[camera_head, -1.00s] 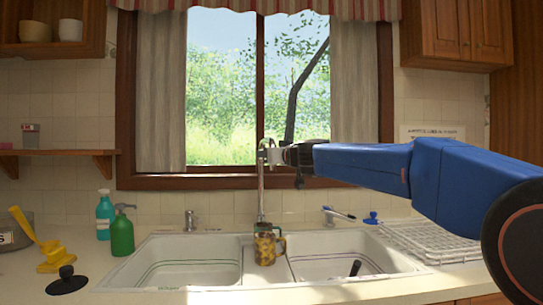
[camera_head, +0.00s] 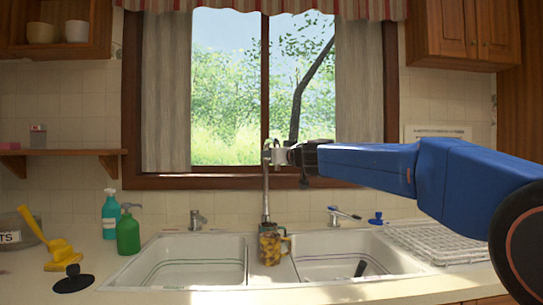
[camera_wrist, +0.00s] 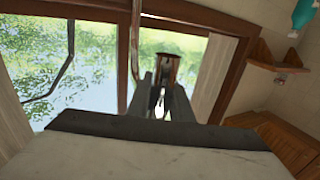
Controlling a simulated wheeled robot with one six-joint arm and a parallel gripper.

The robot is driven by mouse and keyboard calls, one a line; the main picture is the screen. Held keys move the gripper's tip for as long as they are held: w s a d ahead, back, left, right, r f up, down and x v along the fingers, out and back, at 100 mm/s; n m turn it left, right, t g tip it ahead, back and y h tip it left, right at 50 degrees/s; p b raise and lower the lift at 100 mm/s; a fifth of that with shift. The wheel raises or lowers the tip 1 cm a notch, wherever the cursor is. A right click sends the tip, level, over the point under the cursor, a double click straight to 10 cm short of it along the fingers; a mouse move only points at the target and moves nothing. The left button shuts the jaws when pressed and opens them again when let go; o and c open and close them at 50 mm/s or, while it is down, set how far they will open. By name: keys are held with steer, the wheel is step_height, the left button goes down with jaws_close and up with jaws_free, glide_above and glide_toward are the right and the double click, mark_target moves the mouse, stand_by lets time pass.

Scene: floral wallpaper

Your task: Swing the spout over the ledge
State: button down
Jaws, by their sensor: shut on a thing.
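The metal spout (camera_head: 265,195) rises behind the sink in front of the window, and its bent top reaches my gripper (camera_head: 282,155). My gripper is shut on the upper end of the spout, coming in from the right. In the wrist view, my gripper's fingers (camera_wrist: 163,98) close around a brownish end of the spout (camera_wrist: 167,66); the contact itself is partly hidden. The ledge (camera_head: 287,271) between the two basins lies below the spout.
The left basin (camera_head: 190,262) is empty; the right basin (camera_head: 345,257) holds a small dark object (camera_head: 360,268). Tap handles (camera_head: 197,219) and (camera_head: 342,214) flank the spout. A green soap bottle (camera_head: 128,235) stands at left, a wire rack (camera_head: 418,240) at right.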

steer(key=shift+r, duration=0.1)
stand_by(0.6)
steer(key=c, duration=1.6)
jaws_free()
steer(key=shift+w, duration=0.1)
steer(key=v, duration=1.7)
steer(key=shift+s+d, duration=0.1)
steer(key=shift+s, duration=0.15)
